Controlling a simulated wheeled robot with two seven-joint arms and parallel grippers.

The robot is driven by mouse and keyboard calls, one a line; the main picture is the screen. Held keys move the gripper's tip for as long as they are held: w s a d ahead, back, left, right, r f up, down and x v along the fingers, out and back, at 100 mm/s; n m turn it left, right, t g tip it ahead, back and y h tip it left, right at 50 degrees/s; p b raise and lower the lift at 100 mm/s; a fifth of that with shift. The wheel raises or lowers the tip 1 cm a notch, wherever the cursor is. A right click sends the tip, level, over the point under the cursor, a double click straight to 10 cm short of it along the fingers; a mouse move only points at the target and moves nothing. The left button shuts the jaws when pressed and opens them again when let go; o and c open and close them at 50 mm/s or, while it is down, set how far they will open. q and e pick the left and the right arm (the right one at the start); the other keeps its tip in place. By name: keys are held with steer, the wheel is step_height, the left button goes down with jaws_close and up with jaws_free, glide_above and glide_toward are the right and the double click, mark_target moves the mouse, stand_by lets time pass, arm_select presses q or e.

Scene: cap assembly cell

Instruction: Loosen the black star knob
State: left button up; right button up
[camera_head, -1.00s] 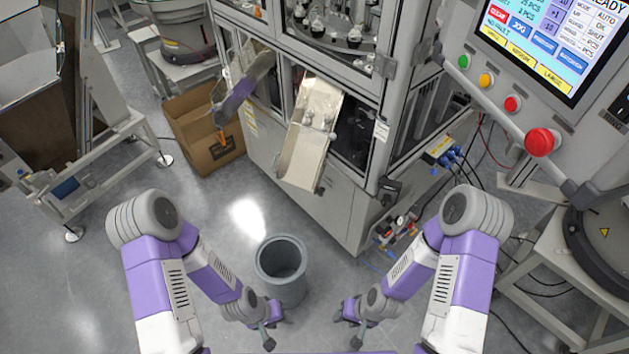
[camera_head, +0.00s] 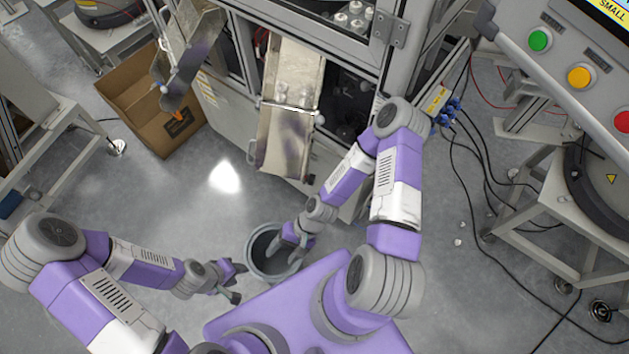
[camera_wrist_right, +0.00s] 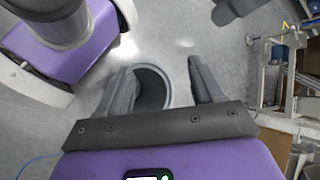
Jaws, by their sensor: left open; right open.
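I cannot make out a black star knob for certain in either view. The metal chute (camera_head: 290,75) slopes out of the machine front, with a thin bar across it and a small roundish part at the bar's right end, too small to identify. My right gripper (camera_head: 287,247) is open, over the grey bin (camera_head: 254,262) and below the chute. In the right wrist view its two fingers (camera_wrist_right: 160,82) are apart with nothing between them, and the bin (camera_wrist_right: 151,88) shows beyond. My left gripper (camera_head: 238,282) is open and empty, left of the bin.
An open cardboard box (camera_head: 145,120) stands on the floor left of the machine, under a second chute (camera_head: 183,62). A control panel (camera_head: 560,60) with coloured buttons overhangs at upper right. Cables (camera_head: 480,190) lie on the floor at right. The left floor is fairly clear.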

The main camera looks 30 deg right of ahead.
steer(key=w+d+f+m+t+y+b, duration=0.1)
steer(key=w+f+m+t+y+b, duration=0.15)
steer(key=w+m+y, duration=0.2)
steer(key=m+t+b, duration=0.7)
steer(key=m+t, duration=0.2)
steer(key=t, duration=0.2)
glide_toward(314, 180)
steer(key=x, duration=0.2)
steer(key=shift+h, duration=0.25)
steer(key=x, duration=0.7)
steer(key=shift+f+b, duration=0.3)
steer(key=shift+c, duration=0.3)
steer(key=shift+n, duration=0.25)
steer(key=c, duration=1)
